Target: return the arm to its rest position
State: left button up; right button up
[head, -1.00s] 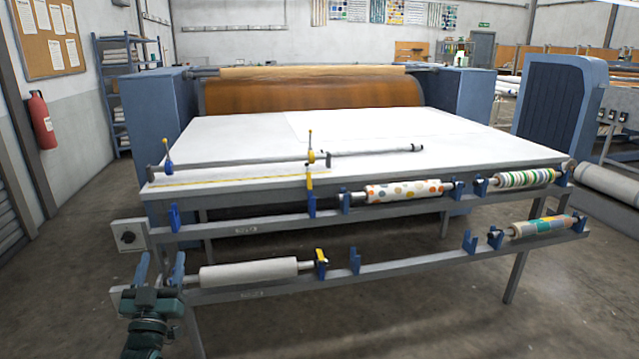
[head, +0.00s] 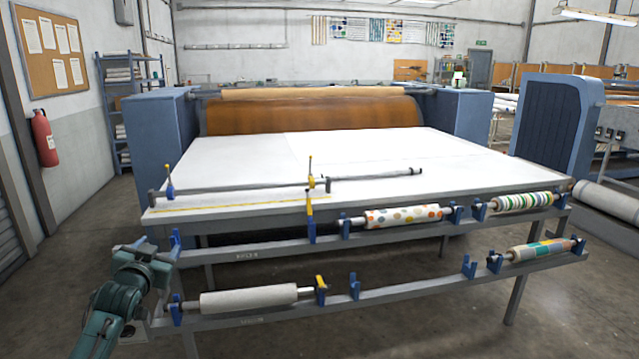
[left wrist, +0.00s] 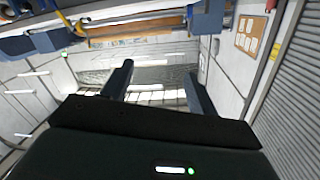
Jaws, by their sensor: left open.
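My left arm (head: 110,308) comes in from the lower left in the head view. Its gripper (head: 146,244) is beside the left end of the upper rail of the press table, and its fingers are small and partly unclear there. In the left wrist view the gripper (left wrist: 160,78) is open, with two dark fingers spread apart and nothing between them. My right gripper is in neither view.
Close by, a white roll (head: 250,298) lies on the lower rail (head: 400,297). The upper rail (head: 270,250) and white-topped table (head: 390,160) stand right of the gripper. Patterned rolls (head: 403,216) lie farther right. Floor at left is clear.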

pick_arm(q)
jog(key=s+d+f+m+g+h, duration=0.1)
jog(key=s+d+f+g+h, duration=0.1)
jog(key=s+d+f, duration=0.65)
jog(key=s+d+f+g+h, duration=0.15)
jog(key=s+d+f, duration=0.35)
jog(key=s+f, duration=0.6)
jog(key=s+d+f+g, duration=0.1)
jog(key=s+d+f, duration=0.1)
jog(key=s, duration=0.4)
jog(key=s+d+f+h, duration=0.1)
jog(key=s+d+f, duration=0.1)
jog(key=s, duration=0.5)
jog(key=s+d+f+g+h, duration=0.1)
jog(key=s+d+f, duration=0.1)
jog(key=s+d, duration=0.2)
jog(key=s, duration=0.3)
jog(key=shift+f+n+g, duration=0.25)
jog(key=shift+n+g, duration=0.05)
jog(key=shift+g, duration=0.05)
